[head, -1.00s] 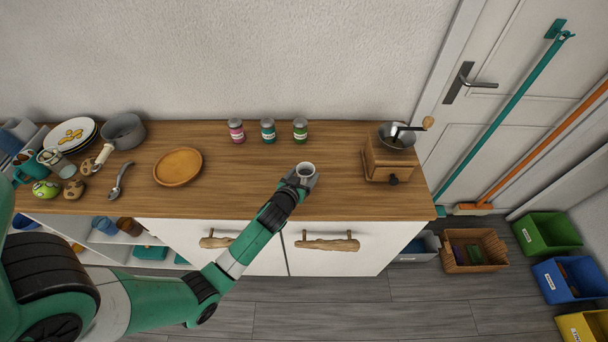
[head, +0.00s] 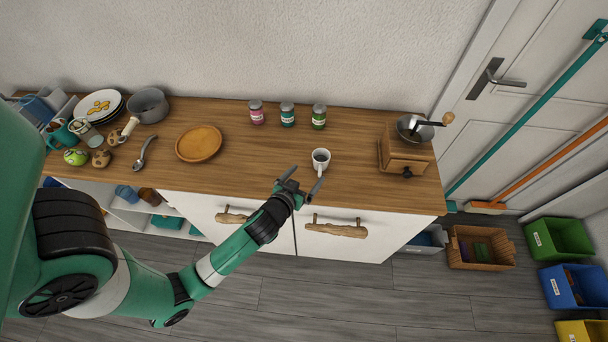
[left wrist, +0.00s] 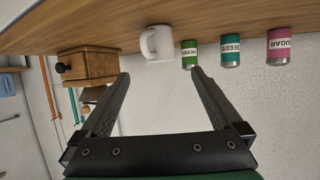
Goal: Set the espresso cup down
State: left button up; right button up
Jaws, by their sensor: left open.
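The white espresso cup (head: 321,158) stands upright on the wooden counter (head: 240,160), near its front edge and in front of the green-labelled jar. It also shows in the left wrist view (left wrist: 160,43), with its handle to the left. My left gripper (head: 306,177) is open and empty at the counter's front edge, just in front of the cup and apart from it. In the left wrist view the two fingers (left wrist: 160,75) are spread wide with nothing between them touching. My right gripper is not in view.
Three jars, pink (head: 257,112), teal (head: 287,115) and green (head: 319,117), stand behind the cup. A coffee grinder (head: 404,154) stands to the right. A wooden plate (head: 199,144) lies to the left. Driftwood handles (head: 336,229) stick out below the counter.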

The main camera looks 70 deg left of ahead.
pick_arm(q)
jog(key=shift+s+d+r, duration=0.2)
jog(key=shift+s+d, duration=0.15)
jog(key=shift+s, duration=0.05)
jog(key=w+d+r+m+t+h, duration=0.1)
jog(key=w+d+r+t, duration=0.3)
jog(key=r, duration=0.6)
jog(key=w+d+r+m+t, duration=0.1)
jog(key=w+d+r+t, duration=0.1)
jog(key=w+r, duration=0.6)
jog(key=w+d+r+m+t+h, duration=0.1)
jog(key=w+d+r+t, duration=0.2)
jog(key=r, duration=0.9)
jog(key=s+d+r+m+t+h, duration=0.2)
jog(key=s+d+r+h, duration=0.1)
jog(key=r, duration=0.7)
jog(key=s+d+r+m+t+h, duration=0.2)
jog(key=d+r, duration=0.4)
jog(key=r, duration=0.4)
jog(key=s+d+r+m+t+h, duration=0.2)
jog(key=s+d+r+t+h, duration=0.2)
jog(key=r, duration=0.6)
jog(key=shift+d, duration=0.4)
